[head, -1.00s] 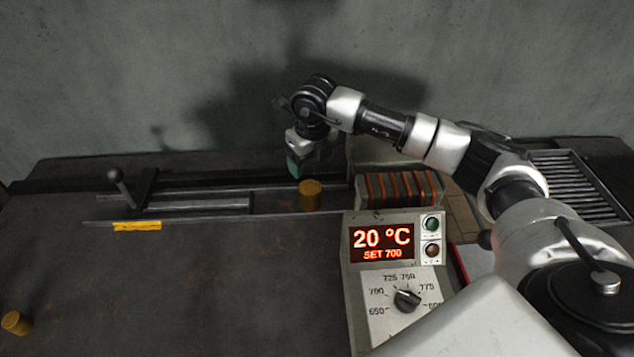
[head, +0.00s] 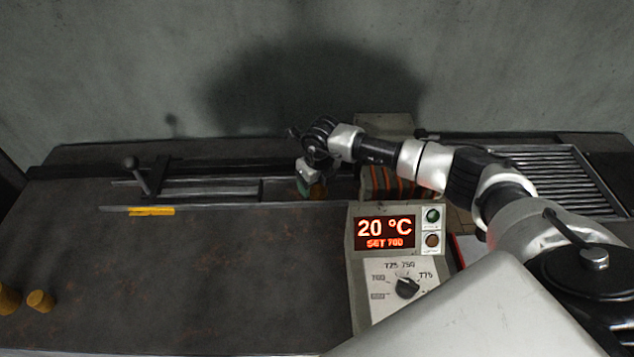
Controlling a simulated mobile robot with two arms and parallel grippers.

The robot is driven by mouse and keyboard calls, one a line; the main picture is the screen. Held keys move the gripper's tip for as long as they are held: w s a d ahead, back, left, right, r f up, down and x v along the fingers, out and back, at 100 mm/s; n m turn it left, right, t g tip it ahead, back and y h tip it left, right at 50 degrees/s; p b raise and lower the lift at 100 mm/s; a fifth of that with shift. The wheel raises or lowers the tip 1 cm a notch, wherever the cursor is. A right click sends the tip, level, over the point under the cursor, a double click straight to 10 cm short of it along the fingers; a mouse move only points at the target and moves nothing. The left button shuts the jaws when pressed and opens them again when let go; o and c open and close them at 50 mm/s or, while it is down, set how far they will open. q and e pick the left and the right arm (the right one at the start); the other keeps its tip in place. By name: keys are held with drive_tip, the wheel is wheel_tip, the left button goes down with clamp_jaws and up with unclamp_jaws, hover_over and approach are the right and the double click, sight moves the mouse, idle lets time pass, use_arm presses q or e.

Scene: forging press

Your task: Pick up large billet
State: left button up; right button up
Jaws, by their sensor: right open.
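Two yellow-brown cylindrical billets stand on the dark table at the lower left. The one cut off by the picture edge (head: 8,299) looks larger than the one beside it (head: 40,301). My right gripper (head: 309,188) is open, pointing down over the feed channel, far from these two and just left of the heater's coil. A brownish patch shows by its green-tipped fingers. It may be a billet, but the fingers and shadow hide most of it. My left gripper is out of view.
The heater (head: 378,277) has a display reading 20 °C, SET 700, and a dial below. Its orange-striped coil (head: 383,183) is partly behind my right arm. A pusher handle (head: 131,163) and yellow label (head: 151,211) are at the left. A slatted rack (head: 545,180) is far right. The middle table is clear.

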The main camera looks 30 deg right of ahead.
clamp_jaws()
drive_tip(key=shift+w+r, duration=0.15)
drive_tip(key=shift+r, duration=0.1)
